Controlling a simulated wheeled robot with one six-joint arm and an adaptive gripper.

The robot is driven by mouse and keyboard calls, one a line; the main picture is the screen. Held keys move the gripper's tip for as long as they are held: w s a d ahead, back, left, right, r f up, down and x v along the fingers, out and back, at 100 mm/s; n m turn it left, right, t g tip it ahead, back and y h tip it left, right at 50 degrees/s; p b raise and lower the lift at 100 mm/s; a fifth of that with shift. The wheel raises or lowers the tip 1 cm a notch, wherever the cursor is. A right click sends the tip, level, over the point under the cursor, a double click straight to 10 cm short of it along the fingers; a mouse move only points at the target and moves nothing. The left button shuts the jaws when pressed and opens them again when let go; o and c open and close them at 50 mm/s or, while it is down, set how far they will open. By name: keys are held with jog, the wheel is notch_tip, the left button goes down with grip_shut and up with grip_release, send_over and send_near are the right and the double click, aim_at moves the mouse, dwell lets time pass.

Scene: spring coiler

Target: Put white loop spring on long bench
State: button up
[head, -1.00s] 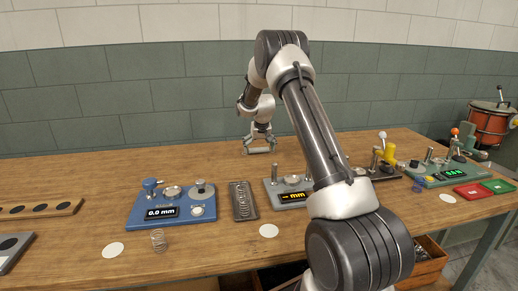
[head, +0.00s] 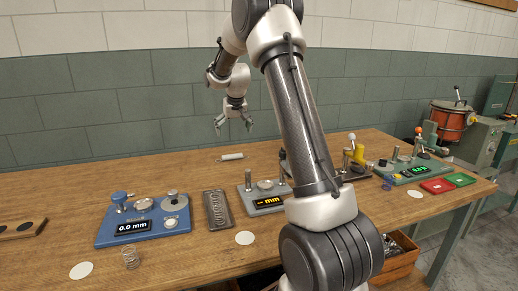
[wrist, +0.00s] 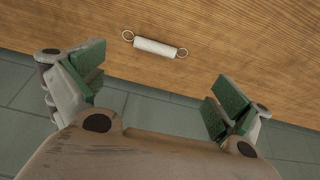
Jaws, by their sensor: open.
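The white loop spring (head: 232,157) lies on the long bench (head: 165,167) near its back edge. In the wrist view the spring (wrist: 158,47) is a white cylinder with a wire loop at each end, lying flat on the wood. My gripper (head: 234,124) is open and empty, raised above the bench's back edge over the spring. In the wrist view my gripper (wrist: 160,88) shows its green-padded fingers spread wide, with the spring beyond them and not touching.
A blue gauge reading 0.0 mm (head: 133,227), a dark tray with a spring shape (head: 218,210) and a grey gauge (head: 268,203) stand in front of the spring. A coil spring (head: 130,258) and white discs (head: 245,238) lie near the front edge. The wood around the white spring is clear.

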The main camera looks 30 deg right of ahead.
jog(key=s+a+r, duration=0.2)
jog(key=s+r, duration=0.2)
jog(key=s, duration=0.4)
jog(key=s+a+r+n, duration=0.1)
jog(key=s+a+r, duration=0.25)
jog(key=s, duration=0.35)
jog(key=s+a+r, duration=0.2)
jog(key=s+r, duration=0.3)
jog(key=s, duration=0.3)
jog(key=s+a+f+n, duration=0.1)
jog(key=s+f, duration=0.1)
jog(key=s, duration=0.9)
jog(key=s+a+f+n+y, duration=0.1)
jog(key=s+a+f, duration=0.1)
jog(key=s, duration=0.8)
jog(key=shift+s+a, duration=0.2)
jog(key=shift+s, duration=0.2)
